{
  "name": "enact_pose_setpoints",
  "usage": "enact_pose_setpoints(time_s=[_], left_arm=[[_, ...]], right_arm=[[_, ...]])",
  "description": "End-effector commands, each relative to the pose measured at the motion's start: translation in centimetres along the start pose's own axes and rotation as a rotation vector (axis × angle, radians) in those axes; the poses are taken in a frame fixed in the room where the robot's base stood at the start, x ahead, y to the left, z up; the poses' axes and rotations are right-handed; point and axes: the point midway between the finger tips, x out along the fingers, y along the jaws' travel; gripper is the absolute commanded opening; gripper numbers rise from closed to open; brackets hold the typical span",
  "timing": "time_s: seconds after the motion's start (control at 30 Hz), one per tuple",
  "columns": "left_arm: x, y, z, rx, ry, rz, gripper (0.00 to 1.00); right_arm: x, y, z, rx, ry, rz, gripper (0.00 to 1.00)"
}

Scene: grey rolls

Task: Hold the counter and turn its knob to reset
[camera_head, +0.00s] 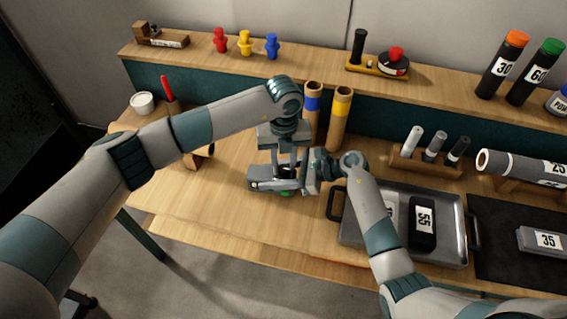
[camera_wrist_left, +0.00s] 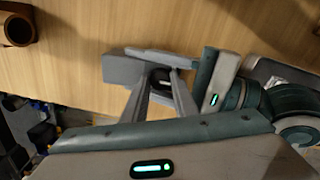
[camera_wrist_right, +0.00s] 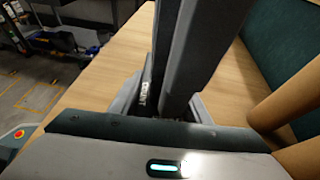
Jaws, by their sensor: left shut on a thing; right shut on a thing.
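The counter (camera_head: 262,178) is a small grey device, mostly covered by both grippers near the middle of the table. In the left wrist view a grey block (camera_wrist_left: 122,70) that looks like its body shows beside the fingers. In the right wrist view its side with part of the lettering "COUNT" (camera_wrist_right: 143,97) shows. My left gripper (camera_head: 287,170) comes down from above and is shut on the counter. My right gripper (camera_head: 280,184) reaches in from the right and is shut on it too. The knob is not clearly visible, so I cannot tell which fingers touch it.
A grey metal tray (camera_head: 350,228) with a black block marked 55 (camera_head: 424,222) stands to the right. The table (camera_head: 215,205) is clear to the front left.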

Motion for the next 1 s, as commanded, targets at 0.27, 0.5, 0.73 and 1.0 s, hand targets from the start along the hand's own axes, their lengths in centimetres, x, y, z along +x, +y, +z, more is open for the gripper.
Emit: enact_pose_setpoints(time_s=[0.27,0.5,0.73,1.0], left_arm=[[-0.09,-0.05,0.04,-0.077,-0.001,-0.001,0.03],[-0.10,-0.05,0.04,-0.082,-0.001,-0.001,0.03],[-0.08,-0.05,0.03,-0.081,-0.001,-0.001,0.45],[-0.04,-0.03,0.02,-0.078,-0.001,-0.001,0.45]], right_arm=[[0.00,0.03,-0.06,0.001,0.001,0.000,0.12],[0.00,0.03,-0.07,0.001,0.001,0.001,0.12],[0.00,0.04,-0.08,0.001,0.001,0.001,0.12],[0.02,0.06,-0.06,0.001,0.001,0.001,0.12]])
